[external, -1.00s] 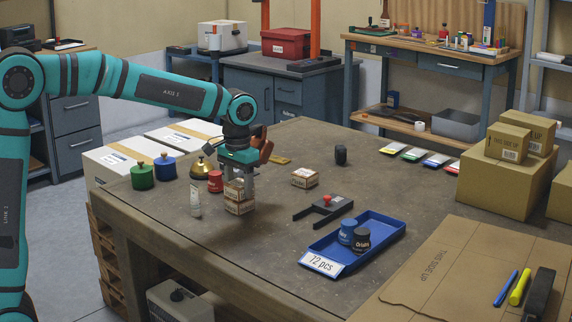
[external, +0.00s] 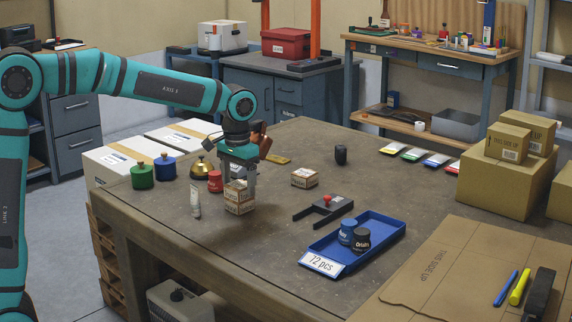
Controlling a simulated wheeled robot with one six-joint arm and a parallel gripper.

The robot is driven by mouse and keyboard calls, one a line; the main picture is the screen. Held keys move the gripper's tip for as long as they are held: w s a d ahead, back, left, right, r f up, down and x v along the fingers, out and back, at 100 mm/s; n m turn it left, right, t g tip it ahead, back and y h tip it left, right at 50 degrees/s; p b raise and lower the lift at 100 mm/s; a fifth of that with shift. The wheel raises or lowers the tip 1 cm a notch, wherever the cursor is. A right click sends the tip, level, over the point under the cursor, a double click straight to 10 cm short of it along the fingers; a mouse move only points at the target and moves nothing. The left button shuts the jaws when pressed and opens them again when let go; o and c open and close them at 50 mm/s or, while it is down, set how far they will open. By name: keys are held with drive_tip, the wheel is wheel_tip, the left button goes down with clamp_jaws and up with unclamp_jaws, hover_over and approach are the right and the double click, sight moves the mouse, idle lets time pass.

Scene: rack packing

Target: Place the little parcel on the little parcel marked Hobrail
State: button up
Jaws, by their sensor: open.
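Two little cardboard parcels are stacked on the table at the front left of centre. The upper little parcel (external: 236,190) appears to rest on the lower little parcel (external: 239,207). My gripper (external: 240,180) is open, pointing down, just over the upper parcel, with its fingers close beside the parcel's top. Whether a finger still touches it cannot be told. Another little parcel (external: 304,178) stands alone to the right. The print on the parcels is too small to read, so I cannot tell which is marked Hobrail.
A white tube (external: 195,203), a red pot (external: 215,182) and a brass bell (external: 203,167) stand close left of the stack. A black forked fixture (external: 322,208) and a blue tray (external: 385,232) with two pots lie to the right. The table in front of the stack is clear.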

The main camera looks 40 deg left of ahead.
sight(237, 184)
wheel_tip(237, 184, up, 11)
drive_tip(key=shift+f, duration=0.15)
idle(0.4)
drive_tip(key=s+a+r+t+h, duration=0.1)
drive_tip(key=s+a+r+t, duration=0.9)
drive_tip(key=s, duration=0.5)
drive_tip(key=s+a+r+t, duration=0.2)
drive_tip(key=s+a+t, duration=0.1)
drive_tip(key=s, duration=0.6)
drive_tip(key=s+a+r+t+y, duration=0.1)
drive_tip(key=s+a+t, duration=0.3)
drive_tip(key=s, duration=0.5)
drive_tip(key=shift+a+r, duration=0.25)
drive_tip(key=shift+r, duration=0.6)
